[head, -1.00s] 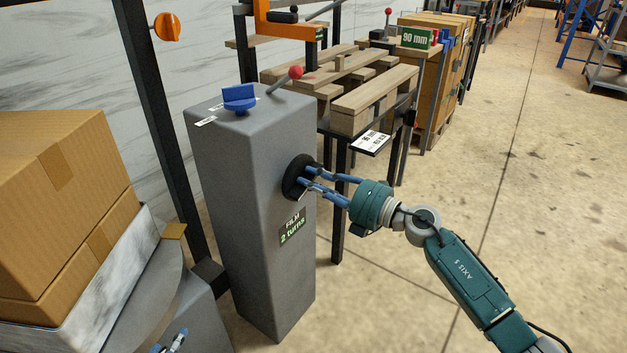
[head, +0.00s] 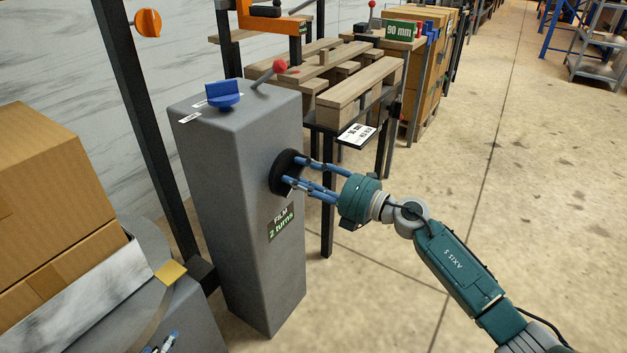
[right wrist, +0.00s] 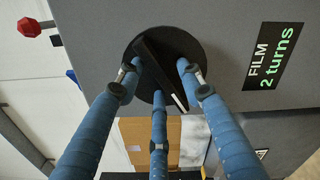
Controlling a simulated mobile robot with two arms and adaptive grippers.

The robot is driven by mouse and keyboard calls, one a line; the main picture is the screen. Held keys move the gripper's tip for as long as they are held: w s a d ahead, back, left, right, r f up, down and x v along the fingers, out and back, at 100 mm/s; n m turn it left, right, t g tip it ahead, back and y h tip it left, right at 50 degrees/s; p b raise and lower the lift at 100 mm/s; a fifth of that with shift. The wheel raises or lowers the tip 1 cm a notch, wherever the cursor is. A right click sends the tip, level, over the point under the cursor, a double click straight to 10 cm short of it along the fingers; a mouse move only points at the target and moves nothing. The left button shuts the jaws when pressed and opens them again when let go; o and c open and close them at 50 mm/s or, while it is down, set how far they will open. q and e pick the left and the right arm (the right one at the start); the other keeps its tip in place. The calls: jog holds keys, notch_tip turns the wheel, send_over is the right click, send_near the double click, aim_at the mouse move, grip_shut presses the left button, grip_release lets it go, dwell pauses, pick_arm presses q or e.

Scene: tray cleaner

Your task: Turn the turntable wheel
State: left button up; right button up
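The wheel (head: 287,172) is a dark round disc on the side of a grey post, above a label reading "FILM 2 turns". A dark bar (right wrist: 163,75) crosses its face in the right wrist view. My right gripper (head: 300,175) is at the wheel, its blue fingers reaching the face. In the right wrist view its three fingertips (right wrist: 158,80) stand apart around the bar, with a gap on the right side. Only blue fingertips of my left gripper (head: 163,344) show at the bottom edge.
Open floor (head: 530,200) is on the right.

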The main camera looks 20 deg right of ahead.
jog(key=v, duration=1.1)
jog(key=shift+s+d, duration=0.2)
jog(key=shift+s, duration=0.05)
jog(key=shift+n, duration=0.7)
jog(key=p+x, duration=0.1)
jog(key=x, duration=1.1)
jog(key=shift+a, duration=0.1)
pick_arm(q)
jog(key=s+a+f+g+y, duration=0.1)
jog(key=s+a+f+g, duration=0.1)
jog(key=s+f+g, duration=0.1)
jog(key=shift+s+f, duration=0.75)
jog(key=shift+s, duration=0.4)
jog(key=shift+d, duration=0.1)
pick_arm(e)
grip_shut()
